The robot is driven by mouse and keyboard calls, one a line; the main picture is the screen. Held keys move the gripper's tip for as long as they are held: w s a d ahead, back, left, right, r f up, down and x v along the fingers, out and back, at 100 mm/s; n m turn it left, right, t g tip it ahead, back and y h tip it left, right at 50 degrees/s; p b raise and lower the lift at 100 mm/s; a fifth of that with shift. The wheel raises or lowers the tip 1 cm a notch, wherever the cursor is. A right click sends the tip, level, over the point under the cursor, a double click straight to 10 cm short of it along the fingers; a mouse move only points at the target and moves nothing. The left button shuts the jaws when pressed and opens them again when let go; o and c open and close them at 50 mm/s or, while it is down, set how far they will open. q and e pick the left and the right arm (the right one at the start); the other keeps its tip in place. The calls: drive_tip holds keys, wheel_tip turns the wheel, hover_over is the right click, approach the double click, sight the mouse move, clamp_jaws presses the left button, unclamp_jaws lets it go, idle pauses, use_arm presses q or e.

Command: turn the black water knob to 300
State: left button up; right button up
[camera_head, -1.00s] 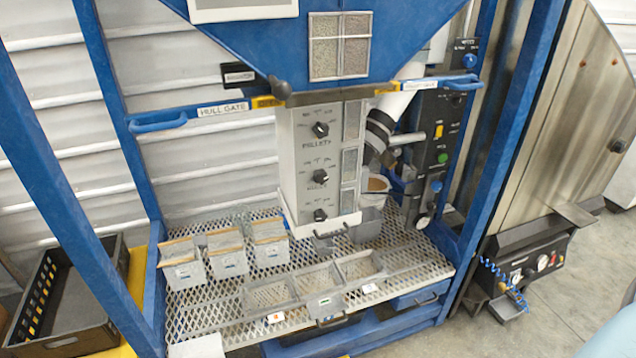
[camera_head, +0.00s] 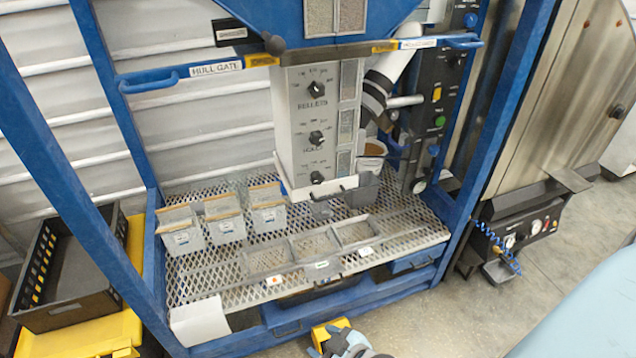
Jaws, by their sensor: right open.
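Three black knobs sit in a column on the pale front panel (camera_head: 297,120) of the blue hopper. The top knob (camera_head: 316,89) is above a label that seems to read pellets, and the middle knob (camera_head: 316,138) is above one that seems to read hulls. The lowest black knob (camera_head: 317,177) sits near the panel's bottom edge; its label and dial numbers are too small to read, so I cannot confirm it is the water knob. My right gripper (camera_head: 346,343) shows at the bottom edge, partly cut off, open, low and well away from the knobs. My left gripper is out of view.
Small bins (camera_head: 222,217) stand on the mesh shelf (camera_head: 205,265) below the panel. Blue frame posts (camera_head: 112,120) flank the hopper. A black crate (camera_head: 68,300) stands at left, and a steel machine (camera_head: 560,110) at right. Open floor (camera_head: 460,310) lies in front.

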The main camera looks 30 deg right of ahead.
drive_tip(key=w+d+n+t+h+b, duration=0.2)
drive_tip(key=w+d+n+b, duration=0.4)
drive_tip(key=w, duration=0.5)
drive_tip(key=n+t+h+b, duration=0.3)
drive_tip(key=t+h+b, duration=0.1)
drive_tip(key=h+b, duration=0.1)
approach(318, 181)
drive_tip(key=x, duration=0.9)
drive_tip(key=shift+w+d+p, duration=0.15)
drive_tip(key=shift+w+p, duration=0.2)
drive_tip(key=shift+w, duration=0.05)
drive_tip(key=shift+w+d, duration=0.1)
drive_tip(key=shift+w, duration=0.5)
drive_tip(key=c, duration=0.6)
drive_tip(key=shift+c, duration=0.2)
